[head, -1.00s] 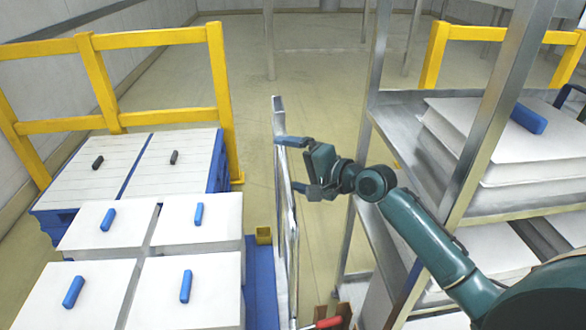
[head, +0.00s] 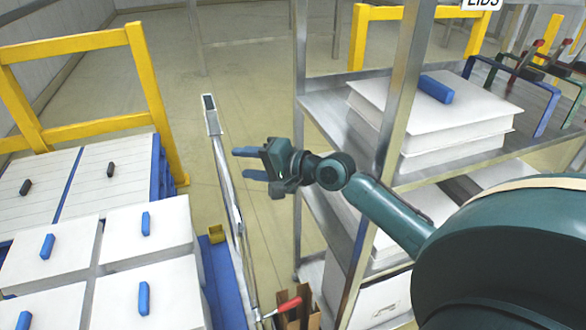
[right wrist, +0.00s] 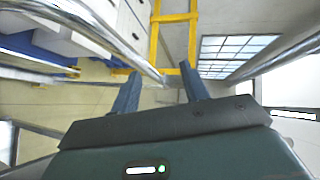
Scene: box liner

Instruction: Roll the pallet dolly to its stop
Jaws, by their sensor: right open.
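The pallet dolly has a blue deck (head: 222,272) at the lower left of the head view. White boxes with blue handles (head: 150,225) stand on it in rows. A silver push bar (head: 227,185) rises along its right side; a silver tube (right wrist: 105,35) crosses the right wrist view. My right gripper (head: 243,163) is open and empty, just right of the bar, fingers pointing left toward it. I see a small gap between fingertips and bar. In the right wrist view its two fingers (right wrist: 161,90) are spread. My left gripper is out of view. I cannot identify the stop.
A yellow guard rail (head: 152,90) stands behind white slatted lids with black handles (head: 110,170). A metal shelf (head: 320,115) with white lids (head: 430,115) is close on the right, beside my arm. A red-handled tool (head: 288,306) lies low centre. Open floor (head: 250,70) lies beyond.

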